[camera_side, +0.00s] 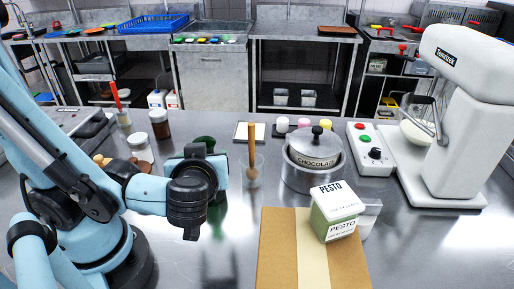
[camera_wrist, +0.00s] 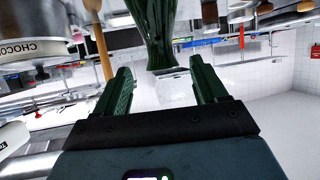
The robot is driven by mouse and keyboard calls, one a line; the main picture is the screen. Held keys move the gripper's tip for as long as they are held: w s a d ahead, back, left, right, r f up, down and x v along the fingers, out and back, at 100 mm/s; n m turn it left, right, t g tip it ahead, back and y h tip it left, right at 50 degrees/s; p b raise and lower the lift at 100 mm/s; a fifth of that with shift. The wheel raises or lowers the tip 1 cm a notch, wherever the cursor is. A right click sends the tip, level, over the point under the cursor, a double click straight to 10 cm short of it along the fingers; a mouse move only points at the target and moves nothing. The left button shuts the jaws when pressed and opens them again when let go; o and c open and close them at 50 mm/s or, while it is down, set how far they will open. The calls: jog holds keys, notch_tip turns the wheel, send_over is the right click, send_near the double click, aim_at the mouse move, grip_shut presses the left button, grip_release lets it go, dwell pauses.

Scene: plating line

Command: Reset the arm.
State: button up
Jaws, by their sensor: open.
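My gripper (camera_wrist: 160,85) shows in the wrist view with its two dark green fingers spread apart, one on each side of the frame. Nothing is clearly held between them. A dark green ribbed object (camera_wrist: 155,30) and a pale clear object (camera_wrist: 176,90) show beyond the fingertips; I cannot tell how far off they are. In the side view my blue arm is bent at the left, its black wrist part (camera_side: 190,195) above the steel table (camera_side: 215,255). The fingers cannot be made out clearly there.
A pesto tub (camera_side: 336,212) stands on a cardboard box (camera_side: 283,250) at the front. A chocolate pot (camera_side: 313,162) and a glass with a wooden-handled tool (camera_side: 252,170) stand right of my wrist. A white mixer (camera_side: 455,110) stands far right. Jars (camera_side: 160,124) stand behind my arm.

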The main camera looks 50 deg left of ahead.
jog(key=shift+a, duration=0.1)
jog(key=x, duration=0.7)
jog(key=shift+w+r, duration=0.2)
jog(key=shift+r, duration=0.2)
dwell(0.4)
jog(key=shift+f, duration=0.1)
